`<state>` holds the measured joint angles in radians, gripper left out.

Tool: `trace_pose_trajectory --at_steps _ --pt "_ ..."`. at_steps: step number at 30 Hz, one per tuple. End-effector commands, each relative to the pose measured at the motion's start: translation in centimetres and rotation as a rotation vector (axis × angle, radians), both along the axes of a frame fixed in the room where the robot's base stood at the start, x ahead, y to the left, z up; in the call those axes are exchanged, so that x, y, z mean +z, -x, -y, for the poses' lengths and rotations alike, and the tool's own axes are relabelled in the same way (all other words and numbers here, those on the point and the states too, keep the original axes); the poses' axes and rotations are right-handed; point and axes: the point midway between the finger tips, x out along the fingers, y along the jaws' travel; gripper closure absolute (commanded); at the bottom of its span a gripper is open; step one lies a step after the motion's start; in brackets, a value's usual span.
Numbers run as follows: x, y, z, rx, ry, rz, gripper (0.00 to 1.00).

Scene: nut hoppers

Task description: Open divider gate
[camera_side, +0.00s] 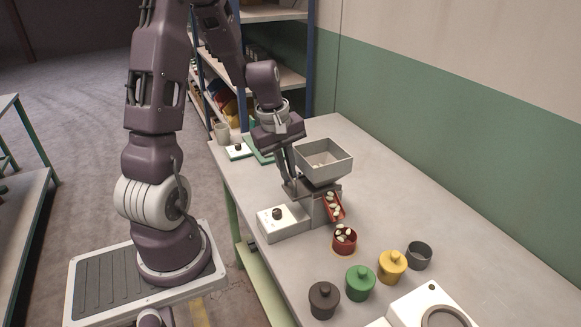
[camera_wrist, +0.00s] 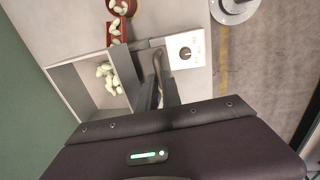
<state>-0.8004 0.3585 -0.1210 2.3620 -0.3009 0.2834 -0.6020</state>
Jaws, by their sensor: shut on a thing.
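The grey hopper (camera_side: 323,171) stands on its base on the table, with a red chute (camera_side: 334,206) holding pale nuts below it. A red cup (camera_side: 344,245) under the chute mouth holds nuts too. In the wrist view the hopper (camera_wrist: 62,80) holds a heap of pale nuts (camera_wrist: 108,76). My gripper (camera_side: 290,186) is low beside the hopper's left side, pointing down. It also shows in the wrist view (camera_wrist: 160,88), beside the hopper wall. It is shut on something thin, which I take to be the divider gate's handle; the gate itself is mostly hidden.
A white box with a dark knob (camera_side: 283,222) sits close to my gripper. Black (camera_side: 324,300), green (camera_side: 360,283) and yellow (camera_side: 392,267) lidded jars and a dark grey cup (camera_side: 419,256) stand in front. A white device (camera_side: 430,306) is at the near edge. The table's right side is clear.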

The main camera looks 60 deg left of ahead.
Motion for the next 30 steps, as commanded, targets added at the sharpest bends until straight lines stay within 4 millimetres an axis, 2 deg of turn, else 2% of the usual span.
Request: trace_pose_trajectory --at_steps 3,7,15,16,17,26,30 --pt "0.1 2.0 -0.1 0.006 0.000 0.002 1.00" --pt "0.1 3.2 0.0 0.003 -0.001 0.001 1.00" --pt "0.1 3.3 0.0 0.001 -0.003 0.001 1.00" --pt "0.1 3.3 0.0 0.001 -0.003 0.001 0.87" --pt "0.1 3.3 0.0 0.001 -0.003 0.001 0.82" --pt "0.2 3.3 0.0 0.002 -0.003 0.001 0.82" --pt "2.5 3.7 -0.1 0.000 -0.009 0.005 0.82"
